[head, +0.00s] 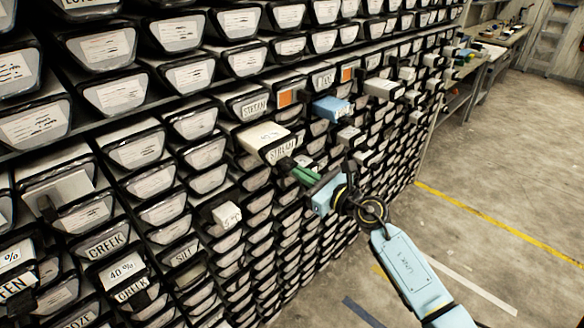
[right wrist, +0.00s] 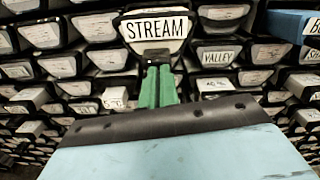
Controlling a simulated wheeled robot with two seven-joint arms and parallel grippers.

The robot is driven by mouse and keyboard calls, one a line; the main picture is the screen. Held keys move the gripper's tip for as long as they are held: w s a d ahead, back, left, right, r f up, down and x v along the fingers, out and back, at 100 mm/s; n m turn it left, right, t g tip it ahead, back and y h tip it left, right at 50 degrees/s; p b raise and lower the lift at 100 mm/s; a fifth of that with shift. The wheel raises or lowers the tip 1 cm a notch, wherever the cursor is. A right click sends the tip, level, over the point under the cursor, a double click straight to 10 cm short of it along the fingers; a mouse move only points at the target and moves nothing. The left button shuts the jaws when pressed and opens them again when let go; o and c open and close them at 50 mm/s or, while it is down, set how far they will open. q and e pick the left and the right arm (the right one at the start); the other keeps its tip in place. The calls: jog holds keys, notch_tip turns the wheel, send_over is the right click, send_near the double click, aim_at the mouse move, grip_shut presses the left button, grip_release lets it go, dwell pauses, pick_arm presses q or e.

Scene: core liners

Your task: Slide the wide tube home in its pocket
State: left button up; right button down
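A wide cream tube labelled STREAM (head: 262,136) sticks out of its pocket in the rack, its body showing behind the dark-rimmed end. In the right wrist view its label (right wrist: 155,27) faces me, upright and straight ahead. My right gripper (head: 291,165) is just in front of the lower part of that end. Its green fingers (right wrist: 157,68) lie side by side, closed together, with nothing visible between them. Their tips overlap the tube's lower edge in the wrist view; I cannot tell whether they touch it. My left gripper is not in view.
The rack holds rows of labelled tubes. A blue tube (head: 333,108), a white one (head: 382,88) and a small white one (head: 227,214) also stick out. Concrete floor (head: 480,190) on the right is clear, with benches (head: 495,50) beyond.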

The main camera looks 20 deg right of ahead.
jog(key=shift+x, duration=1.4)
jog(key=shift+s+a+f, duration=0.1)
jog(key=b+v, duration=0.2)
jog(key=v, duration=1.4)
